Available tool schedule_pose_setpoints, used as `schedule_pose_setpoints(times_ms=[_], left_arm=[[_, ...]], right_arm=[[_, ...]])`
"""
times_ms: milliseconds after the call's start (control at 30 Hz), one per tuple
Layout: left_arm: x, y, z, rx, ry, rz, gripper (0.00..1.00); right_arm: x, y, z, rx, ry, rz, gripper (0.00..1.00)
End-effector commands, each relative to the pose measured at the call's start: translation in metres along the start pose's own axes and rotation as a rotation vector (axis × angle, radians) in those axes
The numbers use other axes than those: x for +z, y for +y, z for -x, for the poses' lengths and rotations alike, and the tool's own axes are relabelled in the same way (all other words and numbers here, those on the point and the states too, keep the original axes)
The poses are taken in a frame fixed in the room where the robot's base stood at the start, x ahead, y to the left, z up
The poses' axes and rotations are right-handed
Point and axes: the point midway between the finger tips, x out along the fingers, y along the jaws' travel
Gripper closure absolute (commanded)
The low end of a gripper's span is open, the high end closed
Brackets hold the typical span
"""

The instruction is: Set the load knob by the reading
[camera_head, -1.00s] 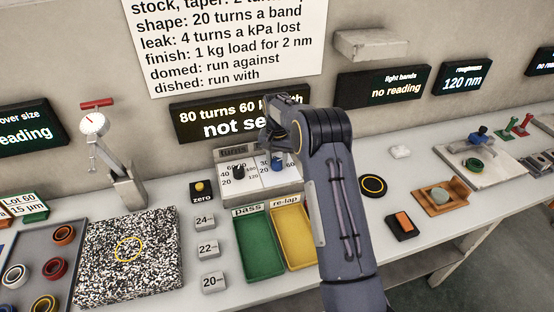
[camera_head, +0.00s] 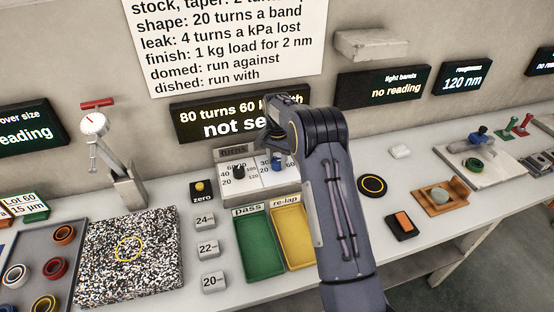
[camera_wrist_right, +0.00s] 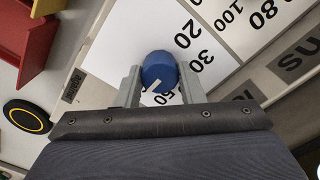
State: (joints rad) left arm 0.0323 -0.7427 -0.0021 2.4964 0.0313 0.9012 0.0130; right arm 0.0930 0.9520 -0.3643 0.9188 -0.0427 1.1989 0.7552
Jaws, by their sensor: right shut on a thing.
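The blue load knob (camera_head: 277,166) stands on the right half of the white dial panel (camera_head: 258,186), beside a black knob (camera_head: 239,171) on the turns side. My right gripper (camera_wrist_right: 156,86) is shut on the blue knob (camera_wrist_right: 158,70), one finger on each side. The knob has a white mark; the numbers 20, 30 and 50 show around it in the right wrist view. The display (camera_head: 240,117) behind reads 80 turns, 60 and "not se…", partly hidden by my right arm. The roughness display (camera_head: 464,77) reads 120 nm. My left gripper is not in view.
The wall sign (camera_head: 230,45) includes "finish: 1 kg load for 2 nm". Green pass (camera_head: 260,245) and yellow re-lap (camera_head: 293,237) trays lie in front of the panel. A zero button (camera_head: 199,190) and several grey blocks stand left. A speckled plate (camera_head: 130,250) lies farther left.

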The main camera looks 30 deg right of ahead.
Motion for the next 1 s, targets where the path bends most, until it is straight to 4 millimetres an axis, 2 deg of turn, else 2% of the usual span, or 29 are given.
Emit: schedule_pose_setpoints(times_ms=[33,67,200,567,1000], left_arm=[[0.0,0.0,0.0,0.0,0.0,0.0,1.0],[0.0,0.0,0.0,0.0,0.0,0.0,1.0],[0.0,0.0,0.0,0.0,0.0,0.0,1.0],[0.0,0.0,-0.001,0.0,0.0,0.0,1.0],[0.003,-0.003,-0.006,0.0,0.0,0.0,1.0]], right_arm=[[-0.001,-0.001,0.002,-0.004,0.005,-0.002,0.88],[-0.001,-0.001,0.002,-0.004,0.005,-0.002,0.62],[-0.001,0.0,0.001,-0.003,0.003,-0.001,0.44],[-0.001,0.0,0.005,-0.002,0.002,0.0,0.43],[-0.001,-0.001,0.071,-0.003,0.004,0.0,0.43]])
